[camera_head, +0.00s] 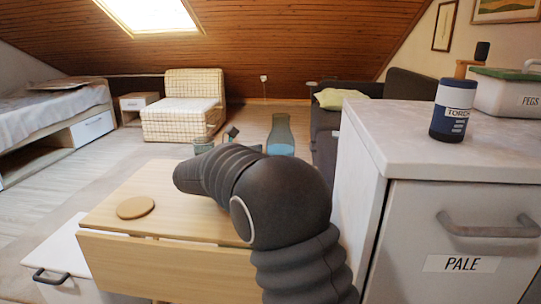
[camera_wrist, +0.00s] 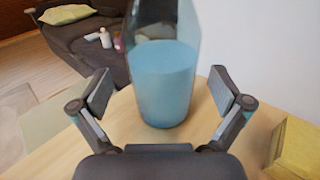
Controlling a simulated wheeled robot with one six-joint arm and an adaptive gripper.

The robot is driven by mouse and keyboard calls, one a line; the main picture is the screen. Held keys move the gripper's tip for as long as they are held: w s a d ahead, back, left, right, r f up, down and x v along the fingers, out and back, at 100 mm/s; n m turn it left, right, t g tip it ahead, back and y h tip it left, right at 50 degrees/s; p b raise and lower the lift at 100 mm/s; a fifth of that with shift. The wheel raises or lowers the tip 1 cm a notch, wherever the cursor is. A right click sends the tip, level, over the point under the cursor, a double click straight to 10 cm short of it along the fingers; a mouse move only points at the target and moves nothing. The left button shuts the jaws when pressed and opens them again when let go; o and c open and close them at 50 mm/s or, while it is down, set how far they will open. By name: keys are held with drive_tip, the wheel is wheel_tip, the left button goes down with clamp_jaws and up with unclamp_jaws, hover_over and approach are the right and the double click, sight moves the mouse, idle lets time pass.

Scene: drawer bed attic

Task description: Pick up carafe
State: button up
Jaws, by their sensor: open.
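The carafe (camera_head: 280,137) is a clear, narrow-necked vessel with blue contents. It stands upright near the far end of the wooden table (camera_head: 120,192), partly hidden behind my arm in the head view. In the wrist view the carafe (camera_wrist: 165,85) stands just ahead, between and slightly beyond the fingertips of my gripper (camera_wrist: 160,92), with its top cut off by the frame. My gripper is open, with a finger on each side of the carafe and gaps on both sides. In the head view the fingers are mostly hidden by my arm.
A round cork-coloured disc (camera_head: 136,207) lies on the table. A greenish glass (camera_head: 204,146) shows behind my arm. A yellow block (camera_wrist: 297,150) is at the right in the wrist view.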

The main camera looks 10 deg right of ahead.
sight(273, 117)
drive_tip(key=x, duration=0.3)
drive_tip(key=shift+w+d+r, duration=0.15)
drive_tip(key=shift+w+d, duration=0.05)
drive_tip(key=shift+d, duration=0.15)
drive_tip(key=c, duration=1.3)
drive_tip(key=shift+r, duration=0.1)
wheel_tip(273, 117, up, 10)
drive_tip(key=shift+p, duration=1)
